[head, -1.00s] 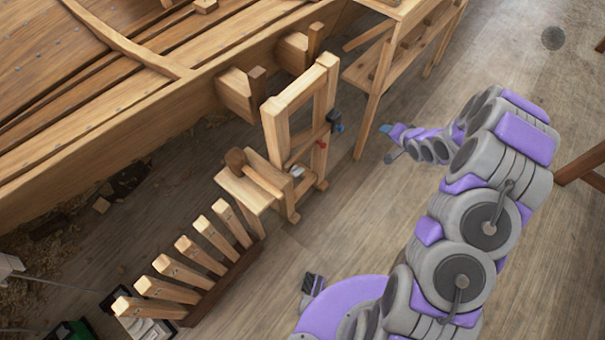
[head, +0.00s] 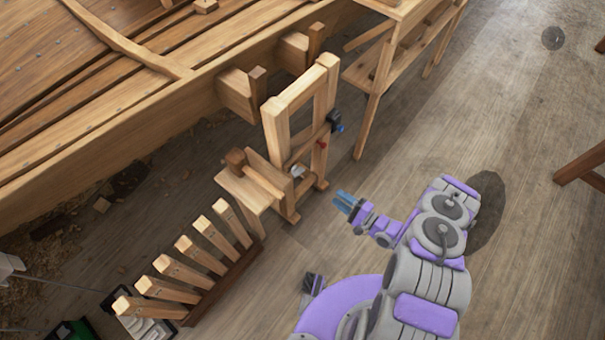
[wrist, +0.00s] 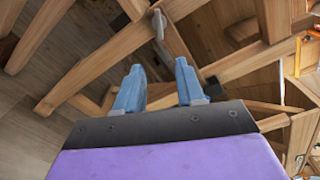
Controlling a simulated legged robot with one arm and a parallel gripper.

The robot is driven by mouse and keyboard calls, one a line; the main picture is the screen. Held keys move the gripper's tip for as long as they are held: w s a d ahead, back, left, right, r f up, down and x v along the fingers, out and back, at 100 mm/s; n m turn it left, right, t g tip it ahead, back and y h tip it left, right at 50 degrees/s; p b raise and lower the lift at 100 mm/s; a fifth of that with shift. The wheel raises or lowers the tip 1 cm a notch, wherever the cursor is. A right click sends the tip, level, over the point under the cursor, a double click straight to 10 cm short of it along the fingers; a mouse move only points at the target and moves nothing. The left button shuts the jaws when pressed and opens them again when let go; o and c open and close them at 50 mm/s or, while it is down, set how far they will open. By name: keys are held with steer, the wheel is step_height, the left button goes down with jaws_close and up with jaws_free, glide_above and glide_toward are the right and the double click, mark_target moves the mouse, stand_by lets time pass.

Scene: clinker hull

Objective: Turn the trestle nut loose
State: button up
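A wooden trestle (head: 327,90) stands beside the hull. A small dark fitting with a blue end (head: 335,123) sits on its right upright, and a small red piece (head: 321,145) shows lower down. I cannot tell which part is the nut. My gripper (head: 346,201) is to the right of and below the trestle in the head view, apart from it. In the wrist view my gripper (wrist: 158,78) has its two blue fingers spread with nothing between them. A grey metal piece (wrist: 159,25) shows beyond the fingertips against wooden beams; I cannot tell exactly what it is.
The planked hull (head: 120,135) fills the upper left. A rack of upright wooden pegs (head: 225,275) stands at lower left. A wooden bench (head: 370,105) stands behind the trestle. Plank floor (head: 450,130) lies open to the right.

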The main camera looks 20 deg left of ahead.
mark_target(296, 171)
steer(key=s+b+x, duration=0.1)
steer(key=b+x, duration=0.1)
steer(key=x, duration=1.5)
steer(key=shift+a, duration=0.35)
steer(key=shift+r, duration=0.1)
jaws_close()
